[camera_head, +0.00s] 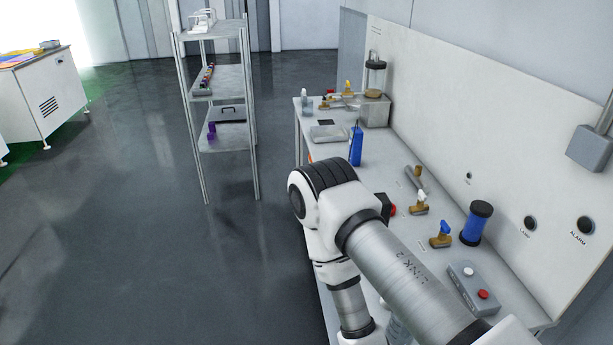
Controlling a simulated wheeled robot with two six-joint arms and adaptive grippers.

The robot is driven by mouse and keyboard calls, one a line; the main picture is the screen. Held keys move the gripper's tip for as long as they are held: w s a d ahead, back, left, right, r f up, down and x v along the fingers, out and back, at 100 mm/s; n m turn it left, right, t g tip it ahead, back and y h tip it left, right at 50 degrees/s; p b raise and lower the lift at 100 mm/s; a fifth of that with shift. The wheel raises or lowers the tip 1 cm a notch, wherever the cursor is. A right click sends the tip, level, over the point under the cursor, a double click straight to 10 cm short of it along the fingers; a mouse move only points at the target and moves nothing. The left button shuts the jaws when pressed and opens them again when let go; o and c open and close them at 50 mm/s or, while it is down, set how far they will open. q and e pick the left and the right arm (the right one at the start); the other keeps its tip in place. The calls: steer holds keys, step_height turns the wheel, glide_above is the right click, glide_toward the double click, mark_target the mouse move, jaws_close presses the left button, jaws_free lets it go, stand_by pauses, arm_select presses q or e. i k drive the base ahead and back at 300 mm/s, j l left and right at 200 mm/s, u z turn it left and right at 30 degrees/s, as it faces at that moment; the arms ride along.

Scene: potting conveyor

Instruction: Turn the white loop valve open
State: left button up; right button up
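A small brass valve with a white handle (421,199) stands on the workbench right of centre, just right of my arm. Its brass body (419,209) shows below the handle. I cannot tell from here how far the handle is turned. An arm of mine comes in from the lower right, bends at the elbow left of the valve and runs down to the bottom edge. Its gripper does not show. The other gripper is also out of view.
A blue-handled brass valve (442,235), a blue cylinder (477,223) and a button box (472,287) stand nearby. A black block with a red knob (392,210) is partly behind my arm. A blue bottle (356,146) stands farther back. A shelf rack (221,90) is left; the floor is clear.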

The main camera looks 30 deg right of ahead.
mark_target(423, 197)
steer(key=i+j+u, duration=0.2)
steer(key=i, duration=0.25)
steer(key=i+j+u, duration=0.2)
steer(key=i, duration=0.3)
steer(key=i+z, duration=0.15)
steer(key=z, duration=0.3)
steer(key=i+z, duration=0.15)
steer(key=z, duration=0.25)
steer(key=i+j+z, duration=0.1)
steer(key=z, duration=0.35)
steer(key=i+j+z, duration=0.1)
steer(key=z, duration=0.35)
steer(key=i+j+z, duration=0.1)
steer(key=z, duration=0.3)
steer(key=j, duration=0.1)
